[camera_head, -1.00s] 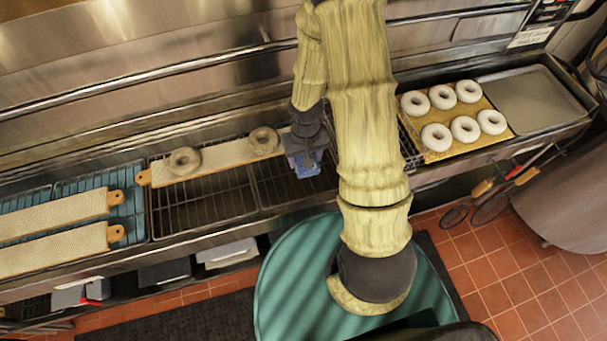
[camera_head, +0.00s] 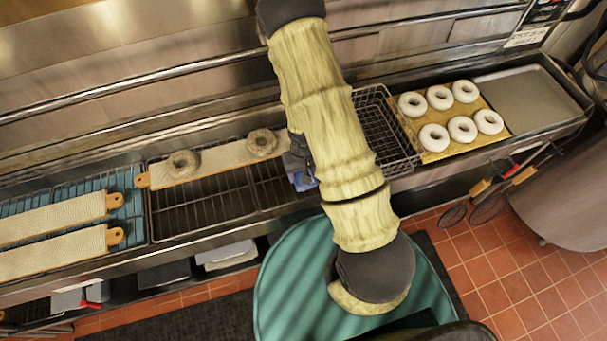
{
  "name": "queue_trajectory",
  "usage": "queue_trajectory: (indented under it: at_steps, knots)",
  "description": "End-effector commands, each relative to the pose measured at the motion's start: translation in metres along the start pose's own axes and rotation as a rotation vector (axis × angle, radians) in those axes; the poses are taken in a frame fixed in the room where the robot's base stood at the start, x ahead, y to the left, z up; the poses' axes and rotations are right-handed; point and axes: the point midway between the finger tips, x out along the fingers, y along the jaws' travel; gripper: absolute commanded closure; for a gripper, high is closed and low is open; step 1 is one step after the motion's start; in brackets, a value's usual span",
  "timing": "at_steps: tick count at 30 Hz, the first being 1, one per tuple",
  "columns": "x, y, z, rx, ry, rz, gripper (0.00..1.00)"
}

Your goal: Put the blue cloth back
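The blue cloth (camera_head: 303,182) shows as a small blue patch at the front of the wire racks, beside the right end of a bagel board. Most of it is hidden behind my arm. My gripper (camera_head: 298,160) is right at the cloth, just above and behind it, and mostly covered by my arm. I cannot see its fingertips, so I cannot tell whether it is open or shut on the cloth.
A board with two seeded bagels (camera_head: 208,163) lies on the dark wire rack (camera_head: 200,205). Bare boards (camera_head: 50,217) lie at left. A wire basket (camera_head: 385,130) stands right of my arm, beside a tray of white bagels (camera_head: 450,115). An empty metal tray (camera_head: 530,98) is at far right.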

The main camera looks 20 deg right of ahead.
Motion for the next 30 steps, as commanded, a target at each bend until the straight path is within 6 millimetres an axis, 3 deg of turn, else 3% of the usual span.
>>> queue_trajectory:
  at_steps: [6, 17, 18, 20, 30]
  knots:
    - [0.021, 0.001, 0.000, 0.001, -0.001, 0.001, 0.65]
    - [0.025, -0.002, 0.000, -0.003, 0.000, 0.000, 0.65]
    - [0.024, -0.002, 0.000, -0.005, 0.000, 0.000, 0.34]
    - [0.023, -0.002, 0.000, -0.005, 0.000, 0.000, 0.22]
    - [0.022, 0.000, 0.000, 0.000, 0.001, 0.000, 0.20]
